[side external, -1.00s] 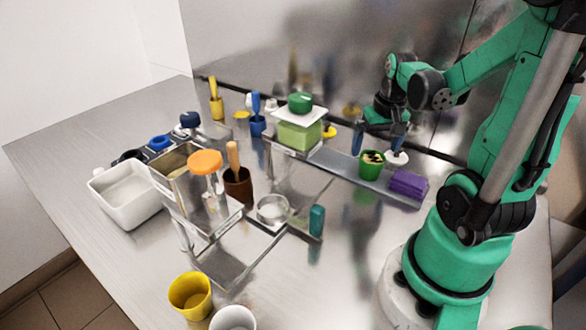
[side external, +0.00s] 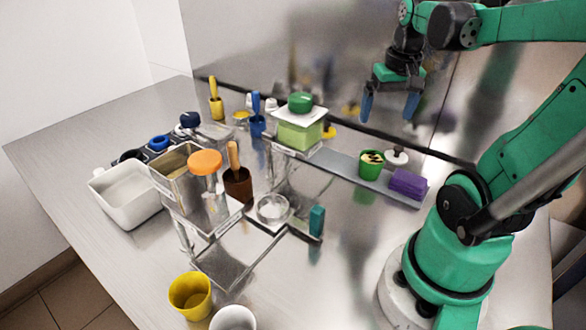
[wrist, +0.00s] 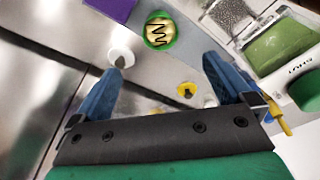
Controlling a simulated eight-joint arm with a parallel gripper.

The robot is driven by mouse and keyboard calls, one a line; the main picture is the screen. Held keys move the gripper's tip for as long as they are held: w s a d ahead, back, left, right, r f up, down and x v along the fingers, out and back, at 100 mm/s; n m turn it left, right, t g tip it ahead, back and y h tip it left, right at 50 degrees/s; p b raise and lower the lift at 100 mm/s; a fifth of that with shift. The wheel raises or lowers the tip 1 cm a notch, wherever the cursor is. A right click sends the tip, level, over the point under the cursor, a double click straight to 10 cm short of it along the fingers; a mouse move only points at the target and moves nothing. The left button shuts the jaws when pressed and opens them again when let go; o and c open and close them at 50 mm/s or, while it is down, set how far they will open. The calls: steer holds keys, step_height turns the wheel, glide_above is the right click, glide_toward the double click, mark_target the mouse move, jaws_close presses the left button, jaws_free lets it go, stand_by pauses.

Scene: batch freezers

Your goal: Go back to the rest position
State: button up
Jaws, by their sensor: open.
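My gripper (side external: 389,106) is raised above the back right of the steel counter, with its two blue fingers pointing down and spread apart. Nothing is between the fingers. In the wrist view my gripper (wrist: 165,85) is also open and empty. Below it are a green cup (side external: 371,165) with pale, dark-striped contents and a small white item with a dark top (side external: 397,158). Both show in the wrist view, the cup (wrist: 159,31) and the white item (wrist: 121,57).
A purple block (side external: 409,184) lies at the right end of a grey strip. A green container with white lid (side external: 299,130) stands on a stand. A steel bin with orange knob (side external: 185,170), a white tub (side external: 125,198) and a yellow cup (side external: 190,294) are further left. The right counter is mostly clear.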

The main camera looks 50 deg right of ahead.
steer(key=w+a+n+t, duration=0.2)
steer(key=w+a+n, duration=0.2)
steer(key=a, duration=0.5)
steer(key=w+a+f+n+t+y, duration=0.1)
steer(key=w+a+n+t, duration=0.2)
steer(key=a, duration=0.6)
steer(key=shift+w+a+f+n+t, duration=0.2)
steer(key=shift+w+f+n+t, duration=0.1)
steer(key=shift+w+n, duration=0.35)
